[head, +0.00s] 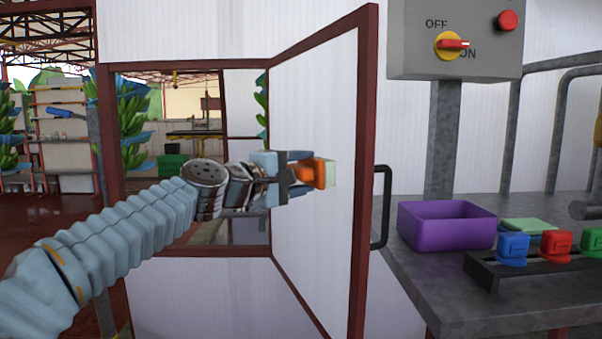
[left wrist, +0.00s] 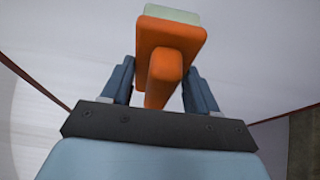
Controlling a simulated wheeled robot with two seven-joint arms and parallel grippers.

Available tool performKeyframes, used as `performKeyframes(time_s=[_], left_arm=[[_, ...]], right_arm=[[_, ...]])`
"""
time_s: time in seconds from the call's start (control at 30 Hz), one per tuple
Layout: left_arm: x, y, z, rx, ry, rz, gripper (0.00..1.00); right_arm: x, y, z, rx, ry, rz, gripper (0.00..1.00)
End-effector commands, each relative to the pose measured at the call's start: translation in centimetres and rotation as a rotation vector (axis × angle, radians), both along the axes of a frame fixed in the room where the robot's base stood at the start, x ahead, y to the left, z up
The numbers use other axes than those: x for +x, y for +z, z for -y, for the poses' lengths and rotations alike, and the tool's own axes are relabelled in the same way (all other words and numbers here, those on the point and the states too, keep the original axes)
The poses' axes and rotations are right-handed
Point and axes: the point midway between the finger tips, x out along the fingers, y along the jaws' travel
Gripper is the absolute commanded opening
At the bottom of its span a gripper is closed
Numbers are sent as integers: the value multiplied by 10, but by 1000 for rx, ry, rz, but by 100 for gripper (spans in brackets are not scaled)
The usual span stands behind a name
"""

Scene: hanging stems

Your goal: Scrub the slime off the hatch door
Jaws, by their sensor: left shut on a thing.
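The hatch door (head: 313,110) is a white panel with a dark red frame, swung open, with a dark handle (head: 384,205) on its free edge. My left gripper (head: 300,175) is in front of the panel's inner face, shut on an orange scrubber (head: 318,174) with a pale green pad. The pad (head: 331,173) is at or very near the panel; I cannot tell if it touches. In the left wrist view the orange scrubber (left wrist: 165,60) sits between both fingers, its pale pad (left wrist: 172,14) facing the white surface. No slime is clearly visible on the panel. My right gripper is not in view.
On the grey table (head: 450,300) at right are a purple bin (head: 446,226), a pale green pad (head: 527,225) and a rack with blue (head: 513,248), red (head: 556,246) and green handles. A grey switch box (head: 454,38) stands above. The hatch opening is left of the door.

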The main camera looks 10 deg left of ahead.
Motion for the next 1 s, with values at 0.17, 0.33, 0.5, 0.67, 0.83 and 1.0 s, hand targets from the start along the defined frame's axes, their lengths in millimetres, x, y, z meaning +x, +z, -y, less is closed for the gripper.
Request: performKeyframes(time_s=[0.17, 0.33, 0.5, 0.67, 0.83, 1.0], left_arm=[[15, 1, -12, 0, 2, 0, 35], [23, 1, -19, 0, 2, 0, 35], [29, 2, -22, 0, 2, 0, 35], [43, 2, -31, -1, 3, -1, 35], [52, 2, -36, 0, 1, 0, 35], [53, 1, -37, 0, 1, 0, 35]], right_arm=[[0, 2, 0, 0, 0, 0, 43], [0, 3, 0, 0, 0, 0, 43], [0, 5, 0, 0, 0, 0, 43], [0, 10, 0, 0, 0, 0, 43], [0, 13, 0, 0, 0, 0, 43], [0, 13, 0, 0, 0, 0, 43]])
